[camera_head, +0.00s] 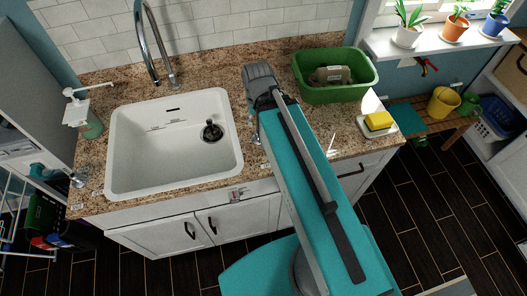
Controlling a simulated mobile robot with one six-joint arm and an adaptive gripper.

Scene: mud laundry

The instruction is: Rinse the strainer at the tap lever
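A dark round strainer or drain fitting with a short upright knob (211,130) sits in the right part of the white sink (125,150). The chrome tap (148,42) rises behind the sink, its spout arching forward over the sink's back edge. No separate lever on it can be made out clearly. A wall tap with a red handle (427,65) shows at the right, below the window. My gripper (260,76) is above the counter, right of the sink and left of the green basin. Its fingers point away from the camera, and their opening is unclear.
A green basin (340,95) holding a brownish object stands on the granite counter (215,70). A yellow sponge (378,120) rests on a pale dish. A soap dispenser (85,115) stands left of the sink. Potted plants (408,35) line the sill. A yellow bucket (443,103) stands at right.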

